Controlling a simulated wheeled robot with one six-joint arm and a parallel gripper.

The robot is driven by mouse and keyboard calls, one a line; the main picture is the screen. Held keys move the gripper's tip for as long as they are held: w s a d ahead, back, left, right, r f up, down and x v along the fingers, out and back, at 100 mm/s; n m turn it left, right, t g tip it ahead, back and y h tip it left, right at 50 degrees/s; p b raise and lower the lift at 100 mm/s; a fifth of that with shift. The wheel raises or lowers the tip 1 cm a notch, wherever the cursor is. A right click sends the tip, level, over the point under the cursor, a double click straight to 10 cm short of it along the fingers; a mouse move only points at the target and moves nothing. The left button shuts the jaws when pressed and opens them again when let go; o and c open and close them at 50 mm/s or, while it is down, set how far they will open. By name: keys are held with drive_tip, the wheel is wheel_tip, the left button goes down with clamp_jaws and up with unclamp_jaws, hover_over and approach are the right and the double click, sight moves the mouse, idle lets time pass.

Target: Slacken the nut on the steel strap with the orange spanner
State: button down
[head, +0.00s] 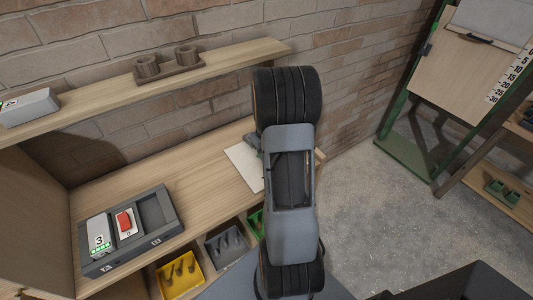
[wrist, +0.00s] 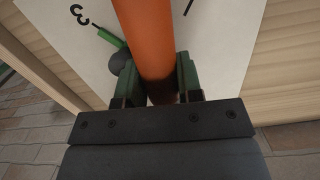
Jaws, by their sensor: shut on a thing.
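In the wrist view the orange spanner (wrist: 150,40) fills the upper middle as a thick orange bar running away from me. My gripper (wrist: 158,85) is shut on it, with a green finger on each side. The spanner's far end is out of the frame. The steel strap and its nut cannot be made out in either view. In the head view my arm covers the gripper and the spanner. A white board (head: 243,164) lies on the bench beside my arm, and a white surface with a black 3 (wrist: 68,45) shows behind the spanner in the wrist view.
A dark tray (head: 160,240) with a grey unit marked 3 (head: 99,234) and a red-topped piece (head: 125,222) stands on the bench's left. Yellow (head: 181,276) and grey (head: 227,243) bins sit below the front edge. A shelf (head: 220,59) runs above. Bench between tray and board is clear.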

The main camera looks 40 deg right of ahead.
drive_tip(key=shift+w+d+r, duration=0.1)
drive_tip(key=shift+d+r, duration=0.15)
drive_tip(key=shift+w+r+p, duration=0.1)
drive_tip(key=shift+r+p, duration=0.9)
drive_tip(key=shift+r, duration=0.15)
drive_tip(key=shift+a+r+p, duration=0.15)
drive_tip(key=shift+r+p, duration=0.25)
drive_tip(key=shift+r, duration=0.15)
wheel_tip(320, 180, up, 5)
drive_tip(key=p, duration=0.3)
drive_tip(key=shift+f+p, duration=0.1)
drive_tip(key=shift+p, duration=0.2)
drive_tip(key=shift+f, duration=0.1)
